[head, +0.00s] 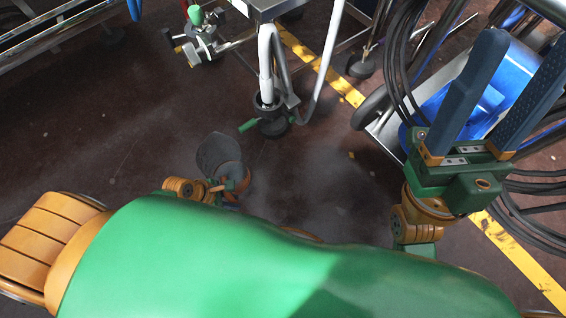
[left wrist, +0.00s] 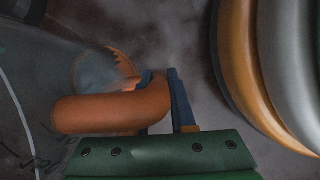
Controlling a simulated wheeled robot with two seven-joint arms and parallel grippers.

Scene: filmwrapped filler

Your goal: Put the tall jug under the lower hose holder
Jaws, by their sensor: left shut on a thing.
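The tall jug (head: 217,153) is dark grey with an orange part and shows in the head view beyond my green body. In the left wrist view its translucent grey body (left wrist: 60,75) fills the left side, and its thick orange handle (left wrist: 110,113) reaches my fingers. My left gripper (head: 228,184) is shut on this handle; it also shows in the left wrist view (left wrist: 160,78). The metal stand's pale hose (head: 266,60) runs down to a dark round fitting with a green lever (head: 249,125). I cannot tell which part is the lower hose holder. My right gripper (head: 510,90) is open and empty.
A blue machine (head: 480,95) on a metal base with a wheel and black cables (head: 398,60) stands at the right. A green-topped valve fitting (head: 203,40) is at the upper left. Dark floor (head: 110,130) is clear left of the jug.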

